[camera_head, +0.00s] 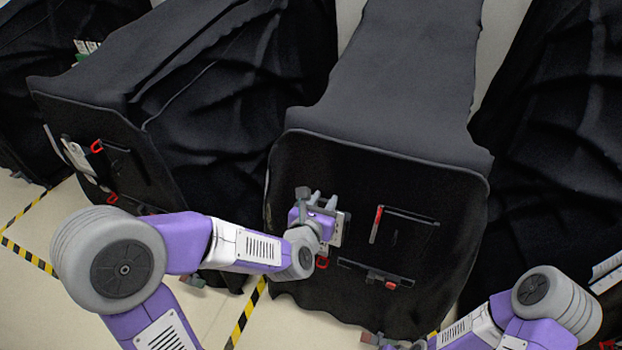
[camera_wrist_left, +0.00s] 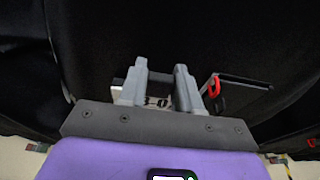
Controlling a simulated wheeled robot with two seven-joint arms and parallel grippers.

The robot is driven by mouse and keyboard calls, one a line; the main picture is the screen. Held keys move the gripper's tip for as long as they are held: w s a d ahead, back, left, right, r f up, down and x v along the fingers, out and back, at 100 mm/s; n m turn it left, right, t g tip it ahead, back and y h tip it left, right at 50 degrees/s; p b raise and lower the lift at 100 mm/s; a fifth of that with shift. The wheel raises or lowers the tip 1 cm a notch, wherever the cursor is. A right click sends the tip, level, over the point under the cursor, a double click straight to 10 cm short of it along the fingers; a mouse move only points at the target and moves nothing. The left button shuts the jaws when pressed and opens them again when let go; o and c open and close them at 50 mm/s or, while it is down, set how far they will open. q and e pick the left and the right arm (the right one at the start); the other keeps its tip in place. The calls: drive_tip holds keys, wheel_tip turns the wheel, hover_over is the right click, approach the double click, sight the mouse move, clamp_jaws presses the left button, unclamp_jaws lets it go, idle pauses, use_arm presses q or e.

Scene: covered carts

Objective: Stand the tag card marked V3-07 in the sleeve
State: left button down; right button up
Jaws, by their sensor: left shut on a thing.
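My left gripper (camera_head: 314,197) is in front of the middle cart's black cover. It is shut on a pale tag card (camera_head: 341,230), which shows just beside and below the fingers; its marking cannot be read. In the left wrist view, the two grey fingers (camera_wrist_left: 160,82) stand around the card (camera_wrist_left: 157,101), mostly hidden behind them. A black sleeve-like pocket (camera_head: 410,216) with a red strip at its left edge is on the cover, right of the gripper. My right gripper (camera_head: 386,342) is at the bottom edge, partly cut off, and its jaws are unclear.
A black bar (camera_head: 352,265) with a red clip (camera_head: 391,285) is below the pocket. A red loop (camera_head: 322,262) hangs under my left gripper. The left cart (camera_head: 130,115) carries pale cards (camera_head: 77,155) and red clips. Yellow-black tape (camera_head: 245,315) marks the floor.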

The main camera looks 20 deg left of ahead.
use_arm(q)
wheel_tip(320, 180, up, 7)
drive_tip(key=s+a+p, duration=0.1)
drive_tip(key=s+a, duration=0.1)
drive_tip(key=s, duration=0.1)
drive_tip(key=shift+w+r+p+x, duration=0.15)
drive_tip(key=shift+p+x, duration=0.25)
drive_tip(key=shift+x, duration=1.25)
drive_tip(key=shift+r+p+x, duration=0.3)
drive_tip(key=shift+p+x, duration=0.1)
drive_tip(key=shift+x, duration=1.3)
drive_tip(key=shift+w+r+p+x, duration=0.15)
drive_tip(key=shift+p+x, duration=0.25)
drive_tip(key=shift+x, duration=1.25)
drive_tip(key=shift+d+f, duration=0.1)
drive_tip(key=shift+f, duration=0.15)
drive_tip(key=shift+f+b, duration=0.8)
drive_tip(key=shift+f, duration=0.45)
wheel_tip(320, 180, down, 7)
drive_tip(key=b, duration=0.9)
drive_tip(key=shift+f+b, duration=0.25)
drive_tip(key=shift+b, duration=0.1)
drive_tip(key=shift+f, duration=0.15)
drive_tip(key=shift+f+b, duration=1)
drive_tip(key=shift+b, duration=0.5)
